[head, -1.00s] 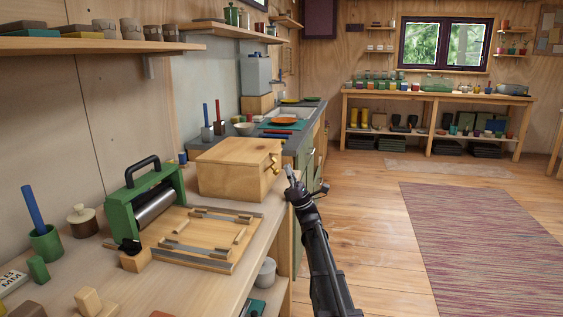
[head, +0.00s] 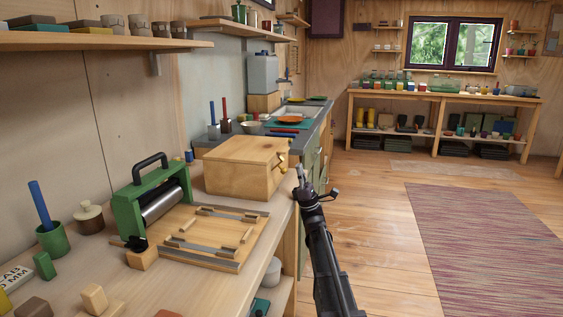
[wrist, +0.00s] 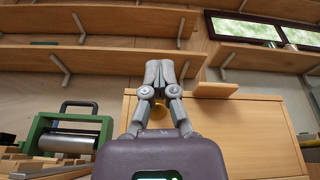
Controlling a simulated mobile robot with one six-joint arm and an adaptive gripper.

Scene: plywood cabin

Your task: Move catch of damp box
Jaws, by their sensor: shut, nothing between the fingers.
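The damp box is a pale wooden box (head: 235,172) with a lid, standing at the back of the workbench in the head view. Its brass catch (head: 282,161) is on the face at its right end. My gripper (head: 300,170) is just right of that face, close to the catch; I cannot tell whether it touches. In the wrist view the fingers of my gripper (wrist: 160,68) are together with nothing between them. The box (wrist: 245,130) fills the area behind them. A small brass spot (wrist: 158,103) shows between the finger links, and the rest of the catch is hidden.
A green roller press (head: 150,200) and a wooden board with metal strips (head: 212,238) stand on the bench in front of the box. A shelf (head: 100,45) runs above along the wall. The floor right of the bench is open, with a striped rug (head: 480,245).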

